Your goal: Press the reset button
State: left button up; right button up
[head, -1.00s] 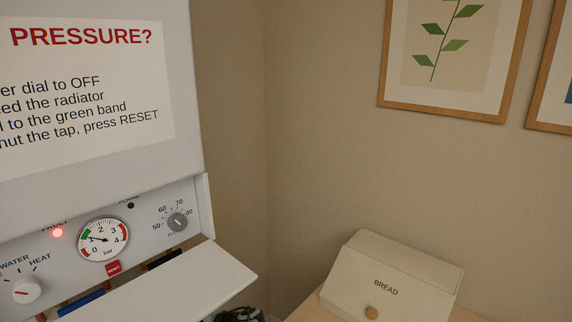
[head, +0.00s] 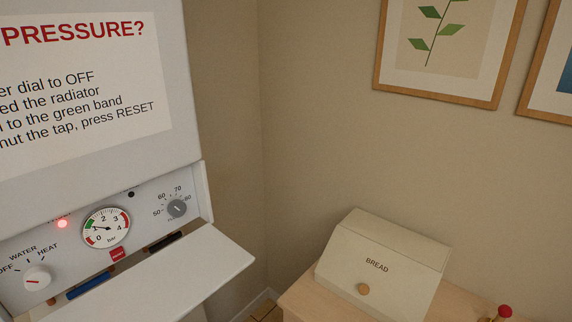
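The red reset button (head: 117,254) sits on the boiler's control panel (head: 140,229), just below the round pressure gauge (head: 106,227). The gauge needle points near 1, at the green band. A red fault light (head: 62,223) glows left of the gauge. The white mode dial (head: 37,279) is at the lower left, with OFF, WATER and HEAT marks. A grey temperature knob (head: 177,208) is at the right of the panel. Neither of my grippers shows in the head view.
An open white flap (head: 180,275) sticks out below the panel. A bread box (head: 385,266) stands on a wooden counter (head: 300,297) at the right. A red-capped item (head: 504,311) is at the lower right.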

aim_at(118, 253)
jog(key=u, duration=1.25)
